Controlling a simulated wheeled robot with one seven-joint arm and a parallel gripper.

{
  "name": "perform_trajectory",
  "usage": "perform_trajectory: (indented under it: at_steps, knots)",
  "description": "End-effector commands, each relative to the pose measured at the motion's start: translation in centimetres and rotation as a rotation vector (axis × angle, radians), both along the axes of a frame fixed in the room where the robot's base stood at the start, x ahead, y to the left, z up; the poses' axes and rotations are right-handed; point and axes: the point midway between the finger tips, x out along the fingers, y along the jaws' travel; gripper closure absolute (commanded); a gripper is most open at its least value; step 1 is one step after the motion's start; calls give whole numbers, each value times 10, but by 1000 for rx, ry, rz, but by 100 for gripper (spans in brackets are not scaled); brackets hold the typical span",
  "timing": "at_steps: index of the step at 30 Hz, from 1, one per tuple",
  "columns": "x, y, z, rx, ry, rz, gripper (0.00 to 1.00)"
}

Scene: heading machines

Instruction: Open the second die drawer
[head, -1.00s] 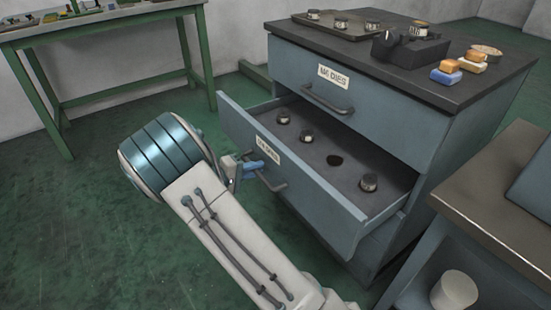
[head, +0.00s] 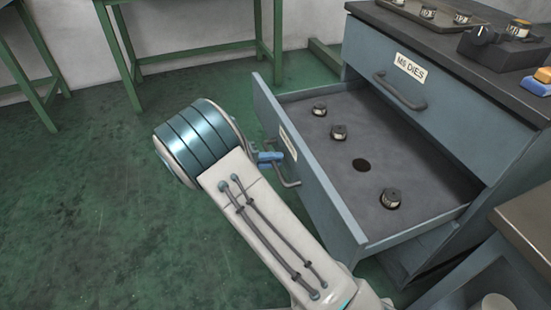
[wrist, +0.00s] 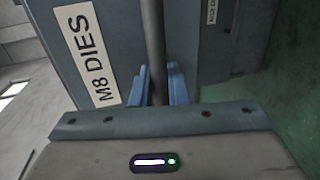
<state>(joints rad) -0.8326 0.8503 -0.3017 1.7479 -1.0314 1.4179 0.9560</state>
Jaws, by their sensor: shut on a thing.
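The second die drawer (head: 320,205) stands pulled out of the blue-grey cabinet in the head view. Its front bears a label, which reads M8 DIES in the wrist view (wrist: 87,52). Several dies sit on the drawer floor, among them one near the front right (head: 391,198), and there is an empty round hole (head: 361,165). My gripper (head: 271,157) is shut on the drawer's bar handle (head: 289,178). In the wrist view the blue fingers of my gripper (wrist: 159,85) lie on both sides of the handle bar (wrist: 153,40).
The closed M6 DIES drawer (head: 425,90) is above. The cabinet top (head: 390,14) carries a tray of dies, a dark device and coloured blocks. A table corner (head: 525,215) is close at the right. Green floor (head: 80,220) is free at the left.

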Motion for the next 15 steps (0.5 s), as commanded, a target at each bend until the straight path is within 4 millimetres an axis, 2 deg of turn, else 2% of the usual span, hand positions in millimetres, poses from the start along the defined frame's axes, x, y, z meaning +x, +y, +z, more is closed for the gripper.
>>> perform_trajectory:
  at_steps: [4,5,6,15]
  knots:
    - [0,0,-1,1,1,-1,100]
    - [0,0,-1,1,1,-1,80]
    - [0,0,-1,1,1,-1,69]
    - [0,1,0,1,0,0,68]
